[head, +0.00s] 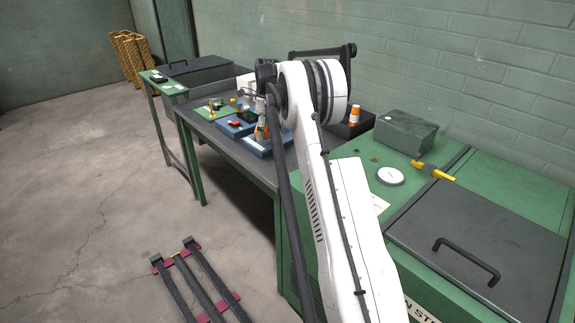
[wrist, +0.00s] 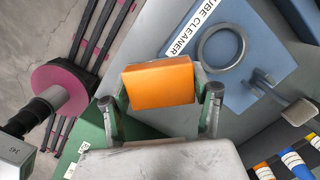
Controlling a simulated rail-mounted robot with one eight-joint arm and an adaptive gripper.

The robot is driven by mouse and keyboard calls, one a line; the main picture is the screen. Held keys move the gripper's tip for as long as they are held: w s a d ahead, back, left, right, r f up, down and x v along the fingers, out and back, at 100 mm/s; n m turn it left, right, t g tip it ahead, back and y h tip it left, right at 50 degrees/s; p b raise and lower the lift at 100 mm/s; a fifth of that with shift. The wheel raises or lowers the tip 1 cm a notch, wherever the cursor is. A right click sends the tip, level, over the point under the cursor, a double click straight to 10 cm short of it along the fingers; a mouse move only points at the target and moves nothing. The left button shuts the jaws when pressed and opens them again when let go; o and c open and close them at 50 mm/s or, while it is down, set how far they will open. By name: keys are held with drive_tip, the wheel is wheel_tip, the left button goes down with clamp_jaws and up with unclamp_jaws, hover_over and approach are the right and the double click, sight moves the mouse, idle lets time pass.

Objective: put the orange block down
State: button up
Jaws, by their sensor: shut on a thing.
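The orange block (wrist: 160,83) shows in the wrist view, held between the two fingers of my gripper (wrist: 160,93). The fingers are at its left and right sides. Below and beyond the block is the grey table surface (wrist: 172,122); I cannot tell how far the block is above it. In the head view my white arm covers the middle of the picture, and I cannot make out the block or the fingertips there.
A blue board labelled cleaner (wrist: 259,28) with a ring lies up right of the block. A pink disc (wrist: 62,82) with a dark spindle is at left, a green panel (wrist: 88,145) below it. Striped bobbins (wrist: 293,160) are at lower right. A green cabinet (head: 345,155) stands beside the table.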

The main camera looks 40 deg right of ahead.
hover_over(287, 165)
wheel_tip(287, 165, down, 6)
drive_tip(key=shift+s+f+b, duration=0.1)
drive_tip(key=shift+f+b, duration=0.15)
drive_tip(key=shift+b, duration=0.05)
drive_tip(key=shift+f, duration=2.05)
drive_tip(key=shift+f, duration=0.1)
drive_tip(key=o, duration=1.4)
drive_tip(key=shift+o, duration=0.2)
